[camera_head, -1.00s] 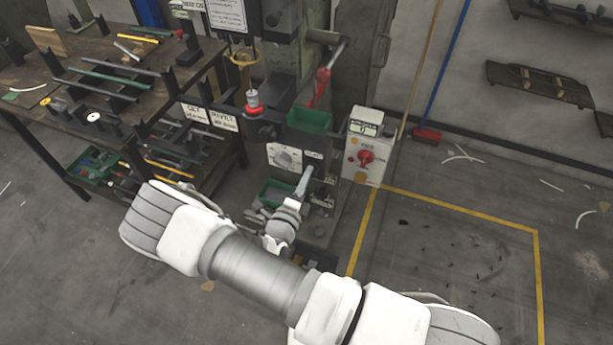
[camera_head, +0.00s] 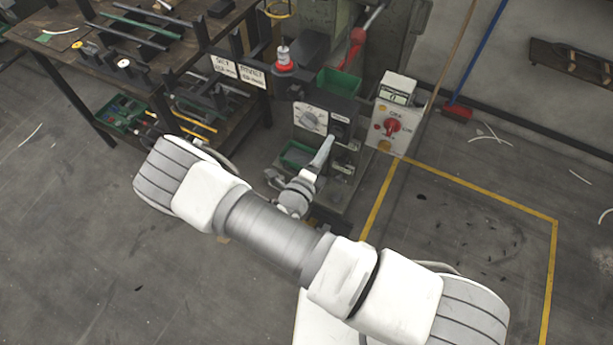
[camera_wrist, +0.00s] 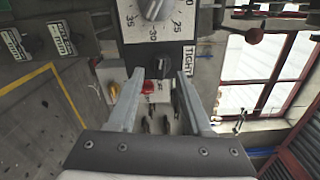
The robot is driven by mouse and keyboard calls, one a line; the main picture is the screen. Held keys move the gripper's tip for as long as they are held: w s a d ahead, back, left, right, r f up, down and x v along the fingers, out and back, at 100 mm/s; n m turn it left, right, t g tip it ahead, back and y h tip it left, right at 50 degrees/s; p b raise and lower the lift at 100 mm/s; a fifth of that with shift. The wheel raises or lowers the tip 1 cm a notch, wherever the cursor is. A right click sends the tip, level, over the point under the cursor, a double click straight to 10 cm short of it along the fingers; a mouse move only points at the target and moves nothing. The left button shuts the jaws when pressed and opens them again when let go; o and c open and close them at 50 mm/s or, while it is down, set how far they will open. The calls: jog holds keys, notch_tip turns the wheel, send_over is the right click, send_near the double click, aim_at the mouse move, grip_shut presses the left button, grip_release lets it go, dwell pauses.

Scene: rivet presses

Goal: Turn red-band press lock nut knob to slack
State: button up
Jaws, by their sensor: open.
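The press front has a white dial plate with a grey dial knob (camera_head: 311,117). Just right of it is a small black knob (camera_head: 338,130), which I take to be the lock nut knob. In the wrist view the black knob (camera_wrist: 163,67) sits on a dark panel beside a label reading TIGHT, near the numbered dial (camera_wrist: 155,10). My gripper (camera_head: 329,142) is just in front of the panel, below the knob in the picture. Its fingers (camera_wrist: 158,85) are spread and empty, with the knob showing between and past their tips. Contact cannot be told.
A green bin (camera_head: 338,82) sits above the panel and another (camera_head: 298,155) below. A control box with a red switch (camera_head: 391,125) stands close on the right. A red-handled lever (camera_head: 356,42) rises above. A workbench (camera_head: 65,62) is at left.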

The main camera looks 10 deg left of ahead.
jog(key=v, duration=1.4)
jog(key=shift+r, duration=0.1)
jog(key=d+r+m+g+h+p, duration=0.1)
jog(key=d+r+m+g+h, duration=0.1)
jog(key=d+r+m+g, duration=0.95)
jog(key=d+r+m+g+h+p, duration=0.15)
jog(key=d+r+m+g, duration=0.25)
jog(key=r+m, duration=0.85)
jog(key=s+d+r+m+t+y, duration=0.2)
jog(key=r+m+y, duration=0.3)
jog(key=m, duration=0.7)
jog(key=s+d+r+m+t+y+p, duration=0.1)
jog(key=s+d+r+m+t+y, duration=0.1)
jog(key=r+m, duration=0.8)
jog(key=s+d+m+y, duration=0.1)
jog(key=s+m+y, duration=0.1)
jog(key=s, duration=0.1)
jog(key=shift+s+y, duration=0.2)
jog(key=shift+y, duration=0.15)
